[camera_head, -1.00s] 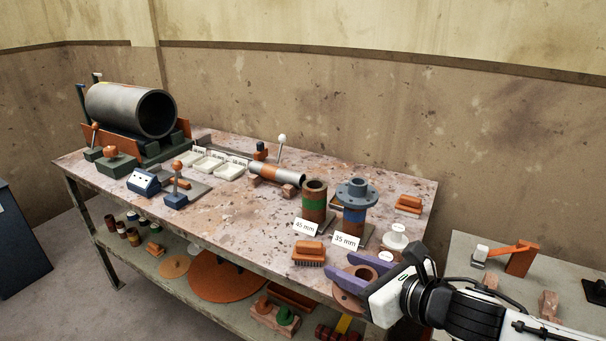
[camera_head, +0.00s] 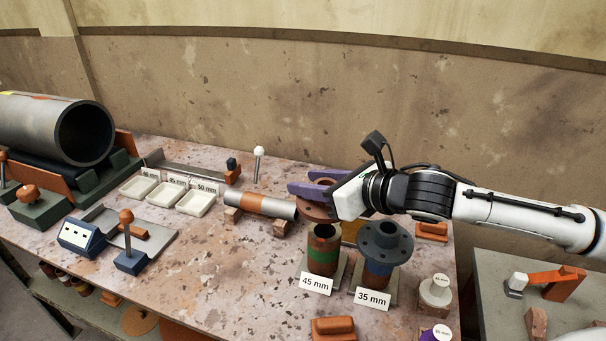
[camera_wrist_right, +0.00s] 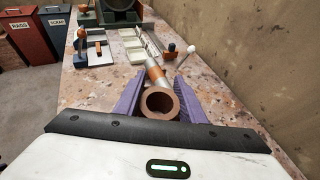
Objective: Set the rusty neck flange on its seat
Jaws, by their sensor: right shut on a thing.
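The rusty neck flange (camera_head: 318,211) is between the purple fingers of my right gripper (camera_head: 304,182), which is shut on it. In the head view it is held above the table, just above and behind the post marked 45 mm, and the gripper hides part of it. In the right wrist view the flange (camera_wrist_right: 160,103) shows as a brown ring with an open bore, between the fingers (camera_wrist_right: 160,82). The 45 mm post (camera_head: 323,246) is rusty with a green band, upright and open at the top. I cannot tell which place is the flange's seat. My left gripper is not in view.
A blue-grey flange (camera_head: 386,241) sits on the 35 mm post close by on the right. A banded pipe (camera_head: 262,205) lies on blocks to the left, near a white-knobbed lever (camera_head: 259,152). White trays (camera_head: 195,200) stand further left.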

